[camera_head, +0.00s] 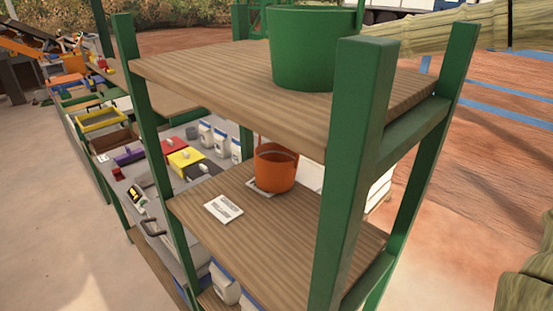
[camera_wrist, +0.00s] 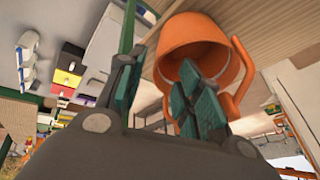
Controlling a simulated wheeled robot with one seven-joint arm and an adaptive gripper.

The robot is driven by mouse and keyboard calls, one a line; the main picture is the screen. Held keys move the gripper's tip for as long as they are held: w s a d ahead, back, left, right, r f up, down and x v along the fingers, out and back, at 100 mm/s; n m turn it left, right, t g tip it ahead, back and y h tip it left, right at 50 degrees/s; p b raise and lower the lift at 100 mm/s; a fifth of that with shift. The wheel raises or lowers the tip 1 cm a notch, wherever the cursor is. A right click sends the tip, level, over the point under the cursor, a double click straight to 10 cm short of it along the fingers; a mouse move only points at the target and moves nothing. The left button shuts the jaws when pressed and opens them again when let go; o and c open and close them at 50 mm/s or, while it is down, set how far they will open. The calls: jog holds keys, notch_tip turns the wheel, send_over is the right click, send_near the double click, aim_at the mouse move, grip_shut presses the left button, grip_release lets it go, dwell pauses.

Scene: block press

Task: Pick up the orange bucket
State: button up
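The orange bucket (camera_head: 276,168) stands upright on the middle wooden shelf (camera_head: 270,225) of a green-posted rack. It has a thin raised handle. In the wrist view the orange bucket (camera_wrist: 190,42) appears tipped over, with its open mouth towards my gripper (camera_wrist: 157,78). My gripper's fingers are spread apart, with a gap between them. The right finger overlaps the bucket's mouth in the picture, and the left finger is left of the bucket. I cannot tell whether either finger touches it. My gripper is not clearly seen in the head view.
A large green bucket (camera_head: 313,48) stands on the top shelf (camera_head: 205,72), above the orange one. A white label card (camera_head: 223,208) lies on the middle shelf. A thick green post (camera_head: 350,175) stands at the front. Coloured bins and white containers are at left.

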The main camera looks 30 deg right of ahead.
aim_at(284, 149)
jog(key=shift+p+x, duration=1.15)
jog(key=shift+x, duration=1)
jog(key=shift+s, duration=0.1)
grip_shut()
